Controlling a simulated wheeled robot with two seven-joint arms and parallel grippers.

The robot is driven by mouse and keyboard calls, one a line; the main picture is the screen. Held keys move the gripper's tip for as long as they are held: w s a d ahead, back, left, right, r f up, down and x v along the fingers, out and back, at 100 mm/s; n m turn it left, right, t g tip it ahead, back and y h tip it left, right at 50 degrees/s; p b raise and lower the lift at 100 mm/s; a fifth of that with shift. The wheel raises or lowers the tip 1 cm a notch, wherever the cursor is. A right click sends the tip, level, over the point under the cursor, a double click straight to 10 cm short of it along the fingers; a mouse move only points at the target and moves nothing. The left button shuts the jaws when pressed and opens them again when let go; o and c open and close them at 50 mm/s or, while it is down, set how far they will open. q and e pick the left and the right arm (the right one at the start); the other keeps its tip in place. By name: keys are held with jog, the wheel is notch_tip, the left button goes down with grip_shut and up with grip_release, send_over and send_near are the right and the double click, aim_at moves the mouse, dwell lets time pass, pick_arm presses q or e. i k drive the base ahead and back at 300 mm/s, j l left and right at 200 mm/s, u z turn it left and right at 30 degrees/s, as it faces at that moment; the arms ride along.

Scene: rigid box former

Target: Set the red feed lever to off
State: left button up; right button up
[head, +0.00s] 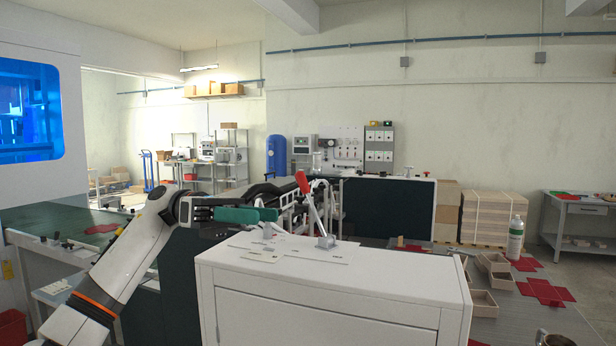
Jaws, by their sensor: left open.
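The feed lever has a red grip (302,182) on a thin metal rod that rises from a small grey bracket (326,241) on top of the white cabinet (330,280). The lever leans up and to the left. My left arm comes in from the left, and my left gripper (262,213) is open, with green finger pads, to the left of the lever. It appears apart from the red grip; the depth between them is hard to judge. Flat pale label plates (262,254) lie around the lever's base, their writing too small to read. My right gripper is not in view.
Machine parts and dark panels (390,207) stand behind the lever. A green-topped table (70,228) is at left. Open boxes (484,303), red flat pieces (545,292) and a white bottle (515,238) are at right. The cabinet top's right part is clear.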

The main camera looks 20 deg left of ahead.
aim_at(302, 180)
jog(key=i+j, duration=0.3)
jog(key=i, duration=0.2)
jog(key=i+j, duration=0.3)
jog(key=i, duration=0.25)
